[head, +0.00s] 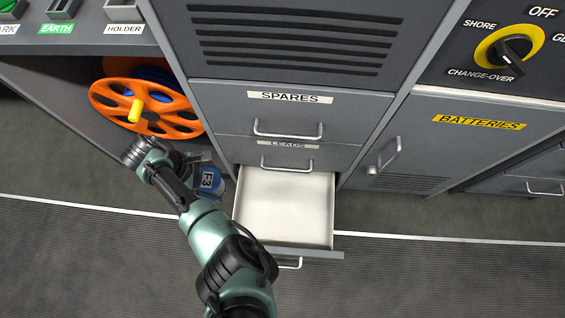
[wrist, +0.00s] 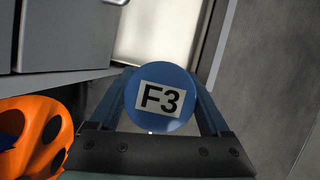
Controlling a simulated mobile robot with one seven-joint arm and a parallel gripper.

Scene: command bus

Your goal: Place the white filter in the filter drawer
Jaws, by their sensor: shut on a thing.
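My gripper (wrist: 162,84) is shut on a round blue part marked F3 (wrist: 147,115). The blue part (head: 210,187) also shows in the head view, just left of the open drawer, partly hidden by my arm. Only its blue surface and F3 label show; I cannot tell whether it has a white body. The open drawer (head: 285,208) is pulled out below the LEADS drawer, with a pale, empty interior. Its front label is not visible. In the wrist view the drawer's pale inside (wrist: 157,38) lies beyond the held part.
The SPARES drawer (head: 288,112) and LEADS drawer (head: 290,150) above are shut. An orange cable reel (head: 115,98) stands in the bay at left, close to my gripper. The BATTERIES door (head: 450,150) is shut at right. Floor is clear in front.

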